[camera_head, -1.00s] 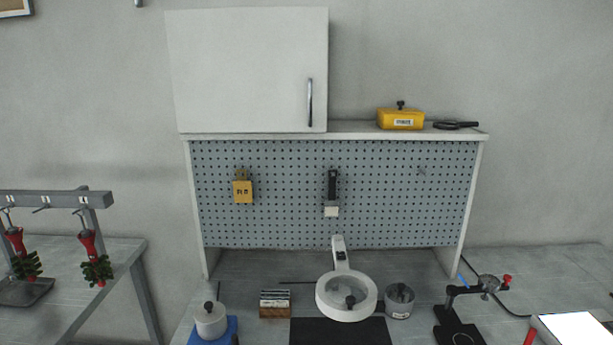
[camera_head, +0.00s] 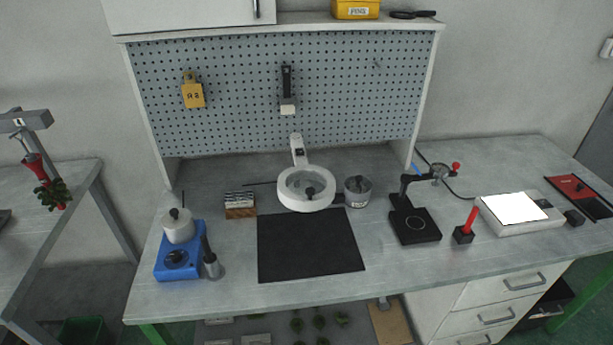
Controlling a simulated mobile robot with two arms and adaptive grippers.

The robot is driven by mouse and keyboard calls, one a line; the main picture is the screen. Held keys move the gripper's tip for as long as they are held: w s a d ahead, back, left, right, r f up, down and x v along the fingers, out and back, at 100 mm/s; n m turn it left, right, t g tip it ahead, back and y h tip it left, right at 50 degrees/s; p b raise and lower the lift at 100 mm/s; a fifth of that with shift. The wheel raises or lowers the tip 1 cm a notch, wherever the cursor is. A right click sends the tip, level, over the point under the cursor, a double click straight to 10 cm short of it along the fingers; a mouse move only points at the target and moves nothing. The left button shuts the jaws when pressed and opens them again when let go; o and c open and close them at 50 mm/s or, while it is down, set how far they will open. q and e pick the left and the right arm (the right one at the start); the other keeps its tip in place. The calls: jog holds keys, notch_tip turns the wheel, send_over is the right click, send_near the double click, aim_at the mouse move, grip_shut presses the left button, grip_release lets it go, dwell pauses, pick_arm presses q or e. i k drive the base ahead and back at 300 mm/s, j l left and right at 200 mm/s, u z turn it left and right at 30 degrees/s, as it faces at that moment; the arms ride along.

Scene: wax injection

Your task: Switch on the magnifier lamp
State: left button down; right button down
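The magnifier lamp (camera_head: 283,200) stands at the back middle of the workbench, with a white ring head and a short white arm rising behind it. A small dark switch-like patch (camera_head: 299,152) shows on its arm. A dark knob-like shape shows through the ring; I cannot tell whether it is part of the lamp or behind the lens. The ring shows no clear glow. Neither of my grippers is in view.
A black mat (camera_head: 310,248) lies in front of the lamp. A blue heater with a pot (camera_head: 180,262) stands left, a round grey tin (camera_head: 357,192) right of the lamp. Farther right are a black stand (camera_head: 415,228) and a lit white panel (camera_head: 513,208). The bench's front strip is clear.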

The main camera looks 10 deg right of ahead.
aim_at(299, 151)
jog(key=i+l+u, duration=0.15)
jog(key=l, duration=0.2)
jog(key=i+l+u, duration=0.1)
jog(key=l, duration=0.3)
jog(key=i+l+u, duration=0.15)
jog(key=l, duration=0.25)
jog(key=i, duration=0.05)
